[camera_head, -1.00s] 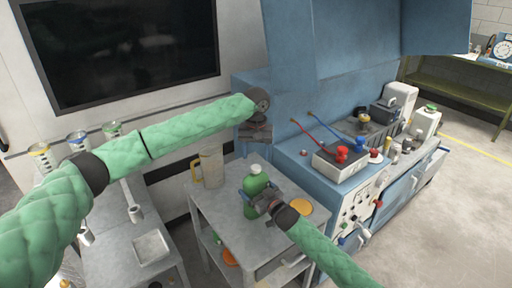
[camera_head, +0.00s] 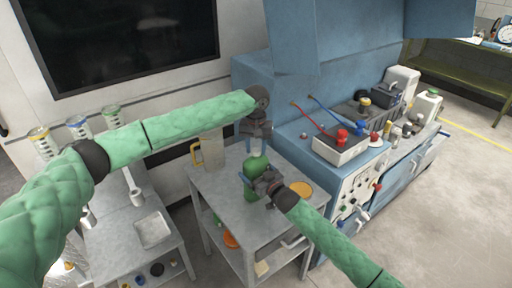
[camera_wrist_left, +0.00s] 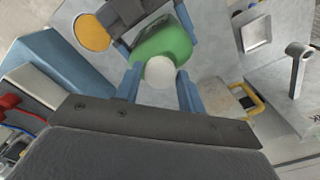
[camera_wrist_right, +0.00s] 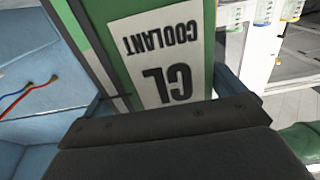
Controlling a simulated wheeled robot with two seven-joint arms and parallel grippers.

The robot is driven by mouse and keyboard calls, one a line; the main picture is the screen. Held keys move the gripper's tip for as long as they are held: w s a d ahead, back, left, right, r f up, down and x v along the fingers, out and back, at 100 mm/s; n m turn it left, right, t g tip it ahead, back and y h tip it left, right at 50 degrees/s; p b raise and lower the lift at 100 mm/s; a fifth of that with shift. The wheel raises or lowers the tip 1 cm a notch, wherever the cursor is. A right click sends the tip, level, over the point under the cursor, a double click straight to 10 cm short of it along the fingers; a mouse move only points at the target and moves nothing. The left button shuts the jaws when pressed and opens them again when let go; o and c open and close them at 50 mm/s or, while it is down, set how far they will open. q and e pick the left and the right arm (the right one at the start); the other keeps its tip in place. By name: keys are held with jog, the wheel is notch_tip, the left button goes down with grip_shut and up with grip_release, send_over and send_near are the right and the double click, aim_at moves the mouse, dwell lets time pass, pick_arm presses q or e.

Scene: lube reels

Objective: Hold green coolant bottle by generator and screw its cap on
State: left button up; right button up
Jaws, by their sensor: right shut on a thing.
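The green coolant bottle (camera_head: 251,193) stands upright on the grey cart top. My right gripper (camera_head: 262,184) is shut around its body; the right wrist view shows its COOLANT label (camera_wrist_right: 165,58) upside down between the fingers. My left gripper (camera_head: 256,141) points down just above the bottle's top and hides the cap in the head view. In the left wrist view the white cap (camera_wrist_left: 160,72) sits at the bottle's top. The left gripper's blue fingers (camera_wrist_left: 160,90) are open, one on each side of the cap, with gaps showing. I cannot tell whether the cap is threaded.
On the grey cart (camera_head: 218,190) are a clear jug (camera_head: 211,152) with a yellow handle and an orange disc (camera_head: 301,189). A blue machine bench (camera_head: 300,145) with a red-and-blue-knobbed box (camera_head: 341,146) stands right. A lower table with a tray (camera_head: 153,230) stands left.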

pick_arm(q)
jog(key=shift+c, duration=0.5)
jog(key=m, duration=0.3)
jog(key=shift+m, duration=0.4)
jog(key=m, duration=0.4)
jog(key=shift+m, duration=0.4)
jog(key=o, duration=1.1)
jog(key=shift+c, duration=0.2)
jog(key=shift+r, duration=2.25)
jog(key=shift+c, duration=0.3)
